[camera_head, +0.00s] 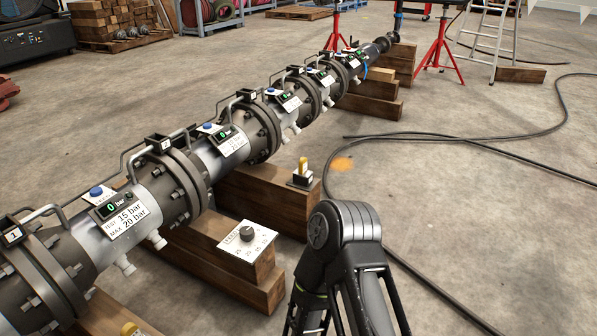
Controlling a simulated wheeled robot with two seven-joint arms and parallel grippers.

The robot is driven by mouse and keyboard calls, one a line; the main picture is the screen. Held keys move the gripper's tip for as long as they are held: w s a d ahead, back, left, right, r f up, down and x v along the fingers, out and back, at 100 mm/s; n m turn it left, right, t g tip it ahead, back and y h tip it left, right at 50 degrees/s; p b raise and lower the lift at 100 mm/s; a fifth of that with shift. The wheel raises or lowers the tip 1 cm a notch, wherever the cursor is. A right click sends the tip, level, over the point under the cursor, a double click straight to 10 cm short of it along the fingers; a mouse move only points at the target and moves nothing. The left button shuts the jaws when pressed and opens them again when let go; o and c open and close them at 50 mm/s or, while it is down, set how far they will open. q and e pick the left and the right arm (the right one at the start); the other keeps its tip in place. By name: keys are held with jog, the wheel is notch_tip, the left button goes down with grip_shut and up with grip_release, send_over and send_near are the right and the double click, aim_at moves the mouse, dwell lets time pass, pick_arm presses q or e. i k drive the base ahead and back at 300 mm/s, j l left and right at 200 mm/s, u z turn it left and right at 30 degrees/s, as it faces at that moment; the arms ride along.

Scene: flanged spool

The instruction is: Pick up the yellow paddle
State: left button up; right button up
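A small upright yellow piece (303,165), possibly the yellow paddle, stands on a small dark and white base at the end of a wooden block (262,193), beside the pipe. The flanged pipe (208,157) runs diagonally across the view, with small gauge displays and labels. A black and grey part of my arm (345,225) rises from the bottom, right of the middle. No gripper fingers show, and my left arm is not in view.
A white dial plate (246,241) sits on a wooden block near my arm. Black cables (350,222) loop over the concrete floor on the right. Red stands (438,52) and a ladder (493,35) stand at the back right. An orange spot (341,164) marks open floor.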

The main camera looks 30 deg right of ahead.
aim_at(301, 170)
jog(key=i+l, duration=0.15)
jog(key=l, duration=0.25)
jog(key=i+l, duration=0.15)
jog(key=l, duration=0.25)
jog(key=i+l, duration=0.15)
jog(key=l, duration=0.25)
jog(key=i+l, duration=0.15)
jog(key=l, duration=0.25)
jog(key=i+l, duration=0.15)
jog(key=l, duration=0.25)
jog(key=i+l, duration=0.15)
jog(key=l, duration=0.2)
jog(key=i+l, duration=0.15)
jog(key=l, duration=0.25)
jog(key=i+l, duration=0.15)
jog(key=l, duration=0.25)
